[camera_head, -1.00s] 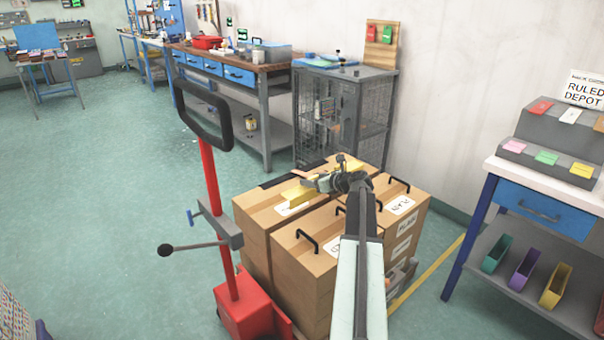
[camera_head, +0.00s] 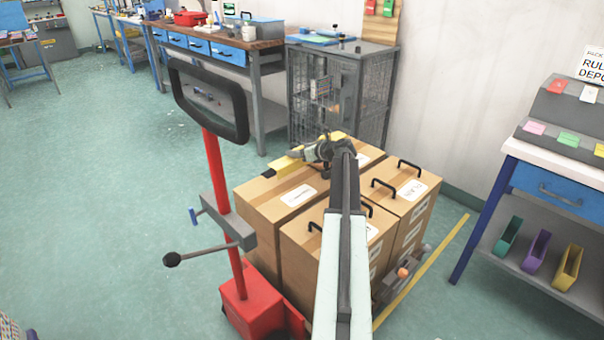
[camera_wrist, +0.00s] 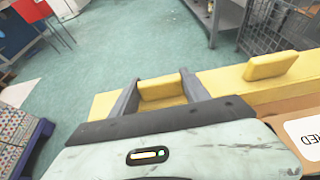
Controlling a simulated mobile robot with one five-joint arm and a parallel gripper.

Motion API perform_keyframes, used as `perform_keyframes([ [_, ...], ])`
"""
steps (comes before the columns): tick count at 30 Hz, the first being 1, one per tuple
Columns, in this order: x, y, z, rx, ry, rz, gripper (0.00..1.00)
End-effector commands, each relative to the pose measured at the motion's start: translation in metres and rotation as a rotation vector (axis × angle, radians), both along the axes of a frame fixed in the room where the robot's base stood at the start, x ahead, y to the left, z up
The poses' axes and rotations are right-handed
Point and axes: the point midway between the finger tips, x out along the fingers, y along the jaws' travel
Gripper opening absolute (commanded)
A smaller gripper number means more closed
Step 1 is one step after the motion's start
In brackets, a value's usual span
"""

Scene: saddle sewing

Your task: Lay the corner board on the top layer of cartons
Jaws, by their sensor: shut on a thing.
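The corner board is a long yellow strip with a raised yellow block, seen in the wrist view (camera_wrist: 235,85). In the head view it shows beside my gripper (camera_head: 285,164), along the far edge of the carton stack's top. My gripper (camera_head: 303,154) is shut on the corner board; in the wrist view its two grey fingers (camera_wrist: 160,92) stand either side of a yellow part. The top cartons (camera_head: 262,194) are brown with white labels and black handles. A carton corner (camera_wrist: 285,115) shows below the board in the wrist view. Whether the board touches the cartons is unclear.
A red hand truck (camera_head: 222,190) with a black loop handle stands left of the stack. A grey mesh cabinet (camera_head: 340,90) stands behind. A white-topped table (camera_head: 560,165) with coloured bins is at right. Open green floor lies to the left.

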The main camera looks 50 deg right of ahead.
Motion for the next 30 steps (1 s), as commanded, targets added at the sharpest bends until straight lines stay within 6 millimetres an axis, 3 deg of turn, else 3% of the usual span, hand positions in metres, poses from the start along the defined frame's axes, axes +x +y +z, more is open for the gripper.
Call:
perform_keyframes([
  [1, -0.002, -0.002, -0.024, 0.000, 0.000, -0.003, 0.03],
  [3, -0.004, -0.005, -0.035, 0.000, 0.000, -0.006, 0.03],
  [9, -0.007, -0.008, -0.037, 0.000, 0.000, -0.012, 0.03],
  [16, -0.008, -0.009, -0.073, 0.000, 0.000, -0.014, 0.03],
  [27, -0.009, -0.009, -0.074, 0.000, 0.000, -0.014, 0.03],
  [28, -0.009, -0.009, -0.073, 0.001, 0.000, -0.014, 0.60],
  [30, -0.009, -0.009, -0.072, 0.001, 0.000, -0.014, 0.76],
])
